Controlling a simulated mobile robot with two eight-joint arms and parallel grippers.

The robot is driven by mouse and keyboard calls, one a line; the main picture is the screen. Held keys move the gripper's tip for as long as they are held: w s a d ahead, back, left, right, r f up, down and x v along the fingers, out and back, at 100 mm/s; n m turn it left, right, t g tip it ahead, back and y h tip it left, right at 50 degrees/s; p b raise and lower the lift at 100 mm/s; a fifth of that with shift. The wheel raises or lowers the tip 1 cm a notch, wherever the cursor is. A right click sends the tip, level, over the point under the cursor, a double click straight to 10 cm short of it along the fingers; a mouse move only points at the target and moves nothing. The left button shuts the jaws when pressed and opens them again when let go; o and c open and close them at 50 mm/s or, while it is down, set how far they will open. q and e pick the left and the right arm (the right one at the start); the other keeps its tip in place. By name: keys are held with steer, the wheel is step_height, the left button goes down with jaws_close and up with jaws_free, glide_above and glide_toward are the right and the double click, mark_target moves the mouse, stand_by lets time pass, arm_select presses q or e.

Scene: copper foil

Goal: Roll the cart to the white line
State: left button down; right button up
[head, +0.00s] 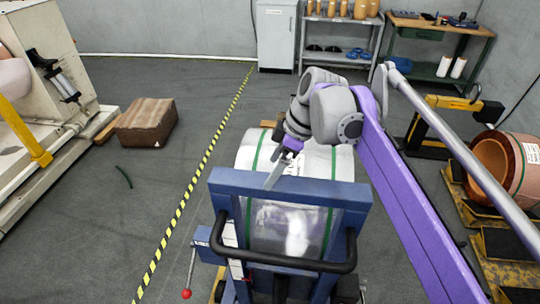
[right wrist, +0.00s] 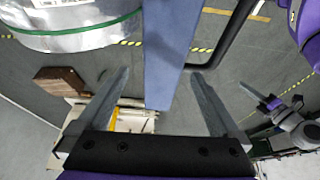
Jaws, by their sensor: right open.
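The cart (head: 350,192) has a blue frame and a black push handle (head: 290,263). It carries a large silver coil (head: 318,160) with green straps. In the head view my right gripper (head: 275,172) is over the frame's top bar. In the right wrist view its jaws (right wrist: 160,73) are open, with a blue frame bar (right wrist: 170,45) between them, and the black handle (right wrist: 222,45) is beside the right finger. My left gripper (right wrist: 263,108) seems to show small at the right of that view. A pale line (head: 150,56) runs along the back wall's foot; I cannot tell whether it is the white line.
Yellow-black tape (head: 193,188) crosses the floor left of the cart. A brown block (head: 147,122) lies beyond it. A large machine (head: 45,75) stands at left. A copper coil (head: 508,160) on a pallet stands at right. Open floor lies left of the cart.

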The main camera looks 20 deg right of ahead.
mark_target(259, 193)
arm_select(q)
steer(key=shift+s+f, duration=0.4)
arm_select(e)
steer(key=x, duration=1)
steer(key=shift+s+a, duration=0.1)
steer(key=shift+s, duration=0.1)
jaws_close()
steer(key=shift+s+a, duration=0.1)
steer(key=shift+s, duration=0.05)
